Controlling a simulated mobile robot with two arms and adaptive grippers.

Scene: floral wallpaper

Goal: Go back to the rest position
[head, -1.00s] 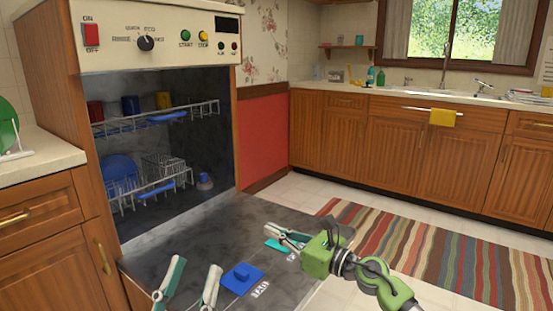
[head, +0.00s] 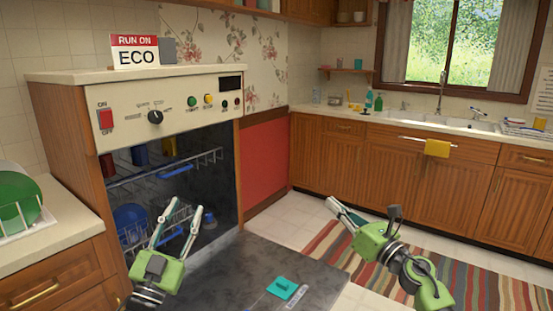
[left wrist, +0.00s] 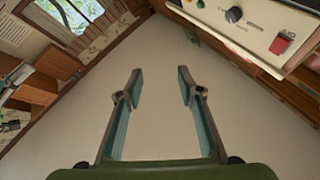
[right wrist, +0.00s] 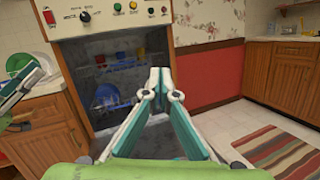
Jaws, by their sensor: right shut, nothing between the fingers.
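My left gripper (head: 182,208) is raised in front of the open dishwasher, above its lowered door. Its fingers stand apart with nothing between them, as the left wrist view (left wrist: 157,78) also shows. My right gripper (head: 332,202) is held up over the floor to the right of the door. Its fingers meet at the tips and hold nothing, as the right wrist view (right wrist: 160,75) also shows.
The dishwasher door (head: 235,258) lies open with a teal piece (head: 282,287) in it. Inside are racks (head: 165,168) with cups and a blue plate (head: 130,218). A counter (head: 50,220) is at left. A striped rug (head: 480,278) covers open floor at right.

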